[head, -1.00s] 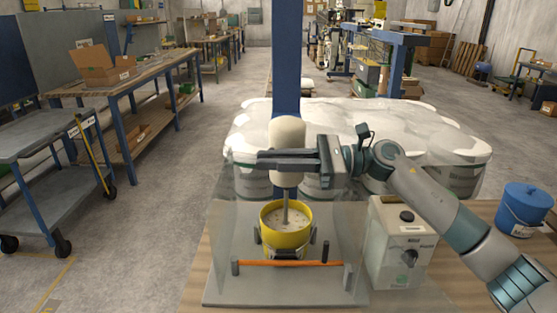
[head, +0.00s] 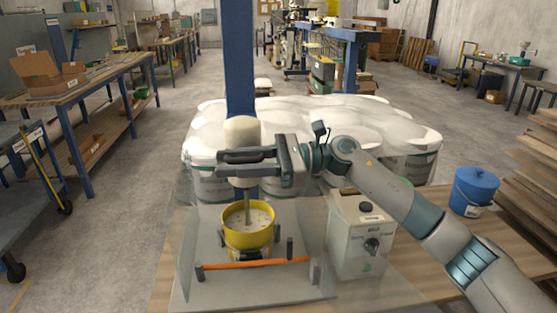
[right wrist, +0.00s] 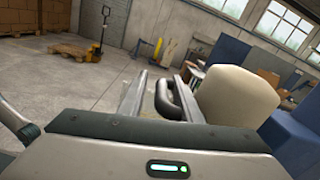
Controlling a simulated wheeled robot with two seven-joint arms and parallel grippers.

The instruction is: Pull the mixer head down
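The cream mixer head (head: 242,132) stands raised on the blue column (head: 239,60), with its stirring shaft (head: 247,208) reaching down into the yellow bucket (head: 248,236) of pale mix. My right gripper (head: 226,163) is level with the mixer head and in front of it, its fingers pointing left. In the right wrist view, the mixer head (right wrist: 237,97) is just right of the fingers, and a dark curved handle (right wrist: 168,100) shows between them. Whether the fingers press on the handle is unclear. My left gripper is not in view.
A clear guard surrounds the bucket, with an orange bar (head: 257,263) in front. White-topped drums (head: 400,145) stand behind. A blue bucket (head: 474,190) is at the right.

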